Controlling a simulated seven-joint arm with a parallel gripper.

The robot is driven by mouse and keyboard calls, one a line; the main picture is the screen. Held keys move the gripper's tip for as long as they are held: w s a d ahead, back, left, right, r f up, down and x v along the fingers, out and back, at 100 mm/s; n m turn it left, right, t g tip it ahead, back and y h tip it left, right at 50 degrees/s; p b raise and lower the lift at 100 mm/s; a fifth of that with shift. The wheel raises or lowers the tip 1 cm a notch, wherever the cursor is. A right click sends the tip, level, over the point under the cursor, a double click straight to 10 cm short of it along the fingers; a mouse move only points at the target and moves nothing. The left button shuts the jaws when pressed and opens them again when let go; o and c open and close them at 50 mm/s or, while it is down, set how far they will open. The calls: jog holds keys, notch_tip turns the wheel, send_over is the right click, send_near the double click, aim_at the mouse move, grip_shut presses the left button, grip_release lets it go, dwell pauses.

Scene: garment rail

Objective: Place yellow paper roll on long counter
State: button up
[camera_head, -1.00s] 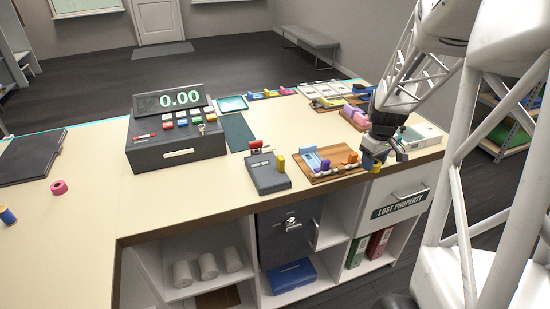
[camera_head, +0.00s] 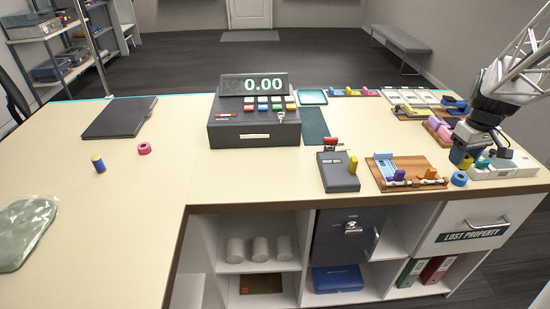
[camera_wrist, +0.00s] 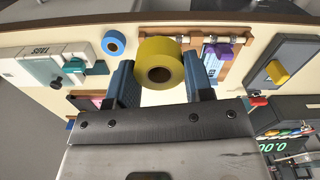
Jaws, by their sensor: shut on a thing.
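The yellow paper roll (camera_wrist: 174,76) sits between the two fingers of my gripper (camera_wrist: 160,88) in the wrist view, its round hollow end facing the camera. My gripper is shut on it. In the head view, my gripper (camera_head: 462,157) hangs over the right end of the long counter (camera_head: 250,182), and a bit of the yellow roll (camera_head: 457,158) shows below the wrist. It appears to be held just above the counter, behind a small blue roll (camera_head: 459,179); the exact gap cannot be told.
A wooden tray (camera_head: 436,165) with coloured pieces and a grey card terminal (camera_head: 337,173) lie left of my gripper. A white device (camera_head: 515,170) is close on its right. A cash register (camera_head: 255,128) stands mid-counter. The left counter has free room around a pink roll (camera_head: 144,149) and a thread spool (camera_head: 98,164).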

jog(key=w+a+n, duration=0.2)
jog(key=w+a, duration=0.5)
jog(key=a, duration=0.4)
jog(key=w+a+n, duration=0.2)
jog(key=w+a, duration=0.4)
jog(key=a, duration=0.6)
jog(key=w+a+n, duration=0.2)
jog(key=w+a, duration=0.5)
jog(key=a, duration=0.4)
jog(key=w+a+n, duration=0.1)
jog(key=w+a, duration=0.1)
jog(key=a, duration=1.3)
jog(key=s+a+n, duration=0.2)
jog(key=s+a, duration=0.1)
jog(key=a, duration=1.2)
jog(key=s+a+n, duration=0.2)
jog(key=s+a, duration=0.2)
jog(key=a, duration=1.1)
jog(key=s+a+n, duration=0.2)
jog(key=s+a, duration=0.5)
jog(key=a, duration=0.4)
jog(key=s+a+n, duration=0.1)
jog(key=s+a, duration=0.7)
jog(key=a, duration=0.3)
jog(key=f, duration=0.5)
jog(key=shift+w+d+f, duration=0.15)
jog(key=shift+w+f, duration=0.1)
jog(key=shift+w, duration=0.05)
